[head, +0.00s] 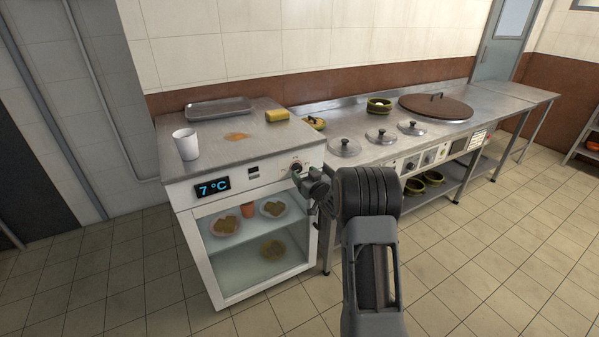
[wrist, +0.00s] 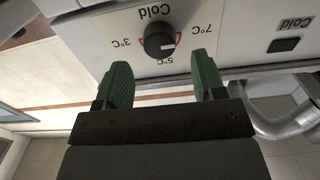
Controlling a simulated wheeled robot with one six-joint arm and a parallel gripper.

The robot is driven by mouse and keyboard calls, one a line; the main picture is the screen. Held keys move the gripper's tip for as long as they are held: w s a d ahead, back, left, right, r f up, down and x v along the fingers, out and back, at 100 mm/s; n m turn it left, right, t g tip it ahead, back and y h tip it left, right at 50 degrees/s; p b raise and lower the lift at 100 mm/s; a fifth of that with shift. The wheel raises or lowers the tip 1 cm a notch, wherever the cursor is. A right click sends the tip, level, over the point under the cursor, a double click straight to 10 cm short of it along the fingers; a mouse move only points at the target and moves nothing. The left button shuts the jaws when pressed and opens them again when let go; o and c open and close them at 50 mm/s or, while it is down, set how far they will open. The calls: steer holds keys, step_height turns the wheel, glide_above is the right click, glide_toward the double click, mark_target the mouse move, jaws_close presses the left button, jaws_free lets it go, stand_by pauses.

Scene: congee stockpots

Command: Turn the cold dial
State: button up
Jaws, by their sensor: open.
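The cold dial (head: 296,168) is a round black knob on the white front panel of the glass-fronted cooler (head: 255,172). In the wrist view the dial (wrist: 159,41) appears upside down, with 3°C, 5°C and 7°C marks around it. Its white pointer line lies toward the lower right in that view, on the 7°C side. My gripper (head: 310,183) is in front of the panel, close to the dial. Its two green fingers (wrist: 161,68) are open and empty, and the dial appears between and just beyond their tips.
The cooler's display (head: 213,187) reads 7 °C. A white cup (head: 186,144), a yellow sponge (head: 277,115) and a metal tray (head: 218,109) are on its top. A steel counter with lidded pots (head: 382,136) stands to the right. The floor in front is clear.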

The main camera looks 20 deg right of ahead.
mark_target(299, 169)
steer(key=shift+w+a, duration=0.15)
steer(key=shift+w, duration=0.75)
steer(key=shift+w+a, duration=0.1)
steer(key=shift+w, duration=0.8)
steer(key=shift+c, duration=0.4)
steer(key=c, duration=0.8)
